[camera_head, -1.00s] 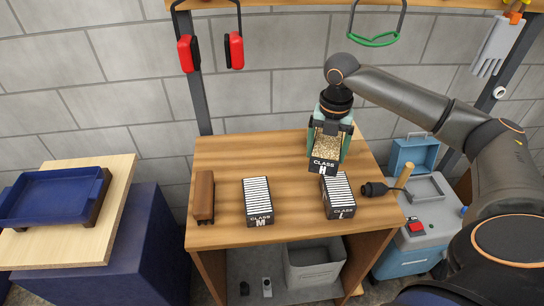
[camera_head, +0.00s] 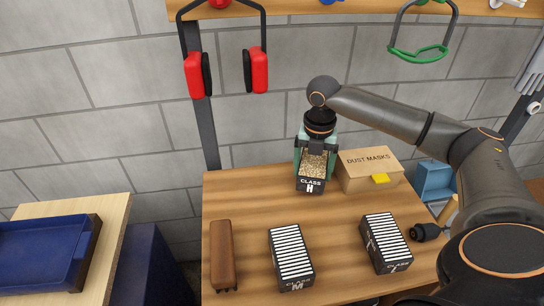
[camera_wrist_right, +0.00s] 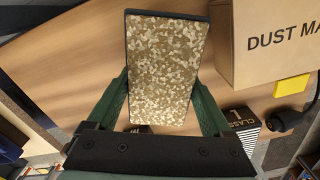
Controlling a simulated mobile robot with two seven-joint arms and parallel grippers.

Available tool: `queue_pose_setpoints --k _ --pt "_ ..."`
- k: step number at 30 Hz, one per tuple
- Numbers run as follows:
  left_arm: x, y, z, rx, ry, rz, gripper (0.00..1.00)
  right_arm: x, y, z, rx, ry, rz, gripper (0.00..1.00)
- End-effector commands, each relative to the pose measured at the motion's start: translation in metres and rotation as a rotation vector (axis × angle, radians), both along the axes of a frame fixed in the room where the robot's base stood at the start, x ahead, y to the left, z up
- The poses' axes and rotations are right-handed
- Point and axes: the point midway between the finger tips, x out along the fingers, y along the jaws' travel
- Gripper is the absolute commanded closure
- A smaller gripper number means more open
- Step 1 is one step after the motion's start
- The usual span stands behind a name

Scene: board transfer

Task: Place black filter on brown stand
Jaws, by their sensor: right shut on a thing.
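A black filter marked CLASS H (camera_head: 310,185), with a speckled tan and brown face, is between the green fingers of my right gripper (camera_head: 314,163). The gripper is shut on it above the back of the table. In the right wrist view the speckled face of the filter (camera_wrist_right: 160,68) lies between the fingers of the gripper (camera_wrist_right: 160,85). A brown block (camera_head: 222,255) lies at the table's left side. A blue tray (camera_head: 40,255) with a dark brown end rests on a pale wooden board (camera_head: 112,232) at far left. I cannot tell which of these is the brown stand. My left gripper is not in view.
Two black filters with white pleats, one marked CLASS M (camera_head: 291,258) and another (camera_head: 385,243), stand on the wooden table (camera_head: 250,200). A DUST MASKS box (camera_head: 368,172) is right of the held filter. A black plug (camera_head: 425,232) lies at the right edge.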

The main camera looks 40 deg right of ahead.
Motion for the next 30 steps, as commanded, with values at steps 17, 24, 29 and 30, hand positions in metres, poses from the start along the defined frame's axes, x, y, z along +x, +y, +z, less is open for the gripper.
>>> queue_pose_setpoints --k 17,24,29,30 --pt "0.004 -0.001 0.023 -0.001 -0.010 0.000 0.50 0.064 0.133 0.003 0.002 -0.002 0.006 0.78" --pt "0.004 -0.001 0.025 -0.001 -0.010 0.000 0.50 0.076 0.157 0.002 0.000 -0.001 0.001 0.78" --pt "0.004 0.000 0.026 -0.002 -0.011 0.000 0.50 0.076 0.158 -0.011 -0.001 0.001 0.001 0.78" --pt "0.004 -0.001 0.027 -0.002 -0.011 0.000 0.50 0.075 0.158 -0.017 -0.001 0.003 0.002 0.78"
